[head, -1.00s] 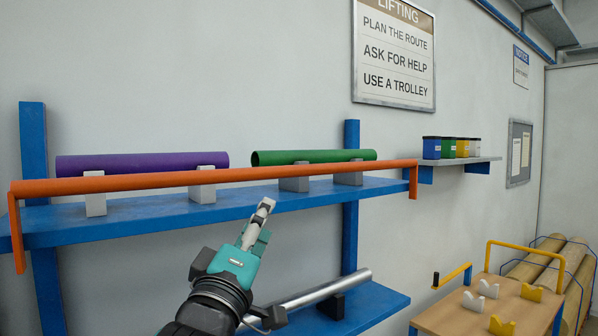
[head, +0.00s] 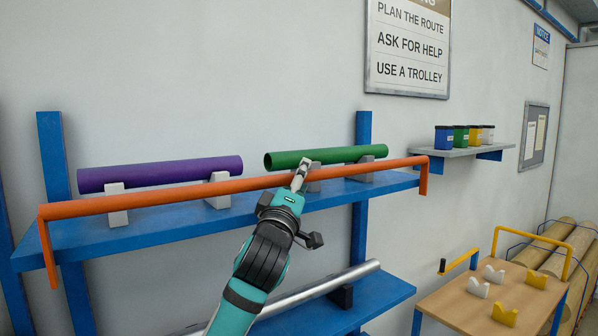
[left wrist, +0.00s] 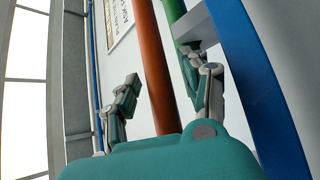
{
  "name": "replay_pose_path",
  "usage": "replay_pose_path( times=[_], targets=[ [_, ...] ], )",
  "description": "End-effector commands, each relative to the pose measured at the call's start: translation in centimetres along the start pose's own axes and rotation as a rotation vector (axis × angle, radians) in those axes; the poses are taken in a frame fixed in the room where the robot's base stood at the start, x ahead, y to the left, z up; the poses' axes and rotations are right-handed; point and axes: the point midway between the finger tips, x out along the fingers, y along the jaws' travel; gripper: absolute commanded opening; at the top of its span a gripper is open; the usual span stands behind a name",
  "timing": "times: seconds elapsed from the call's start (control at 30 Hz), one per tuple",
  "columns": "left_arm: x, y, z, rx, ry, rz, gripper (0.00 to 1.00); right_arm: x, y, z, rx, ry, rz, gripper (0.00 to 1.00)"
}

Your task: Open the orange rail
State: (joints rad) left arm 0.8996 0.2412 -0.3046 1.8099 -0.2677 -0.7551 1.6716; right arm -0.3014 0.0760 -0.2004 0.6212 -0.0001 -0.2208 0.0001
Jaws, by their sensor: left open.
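The orange rail (head: 240,185) runs along the front of the upper blue shelf, with a bent-down leg at each end. My left gripper (head: 303,172) is at the rail, right of its middle, in front of the green tube. In the left wrist view my left gripper (left wrist: 162,75) is open, with the orange rail (left wrist: 153,60) passing between its two fingers. A gap shows between the left finger and the rail; contact on the right side cannot be told. My right gripper is not in view.
A purple tube (head: 160,173) and a green tube (head: 325,157) rest on grey blocks on the upper shelf (head: 150,226). A metal tube (head: 320,288) lies on the lower shelf. A wooden-topped trolley (head: 460,303) stands at right.

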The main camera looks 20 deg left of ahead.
Motion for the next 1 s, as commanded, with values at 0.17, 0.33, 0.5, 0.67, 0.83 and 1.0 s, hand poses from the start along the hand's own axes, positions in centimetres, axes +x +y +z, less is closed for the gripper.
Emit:
replay_pose_path(
  times=[0.17, 0.33, 0.5, 0.67, 0.83, 1.0],
  targets=[
    [0.11, -0.04, 0.00, 0.001, 0.000, 0.000, 0.47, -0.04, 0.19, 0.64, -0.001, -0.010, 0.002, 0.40],
    [0.10, -0.03, -0.01, 0.001, 0.001, 0.000, 0.36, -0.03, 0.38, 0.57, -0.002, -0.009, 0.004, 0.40],
    [0.09, -0.02, -0.01, 0.001, 0.001, 0.000, 0.14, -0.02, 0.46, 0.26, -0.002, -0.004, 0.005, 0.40],
    [0.08, -0.01, -0.01, 0.001, 0.000, 0.001, 0.00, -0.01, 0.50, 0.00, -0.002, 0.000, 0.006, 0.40],
    [0.08, 0.00, -0.01, 0.000, 0.000, 0.001, 0.00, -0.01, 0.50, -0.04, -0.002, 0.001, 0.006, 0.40],
    [0.04, -0.01, 0.03, 0.002, 0.000, 0.003, 0.00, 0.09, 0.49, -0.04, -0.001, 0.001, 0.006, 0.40]
  ],
)
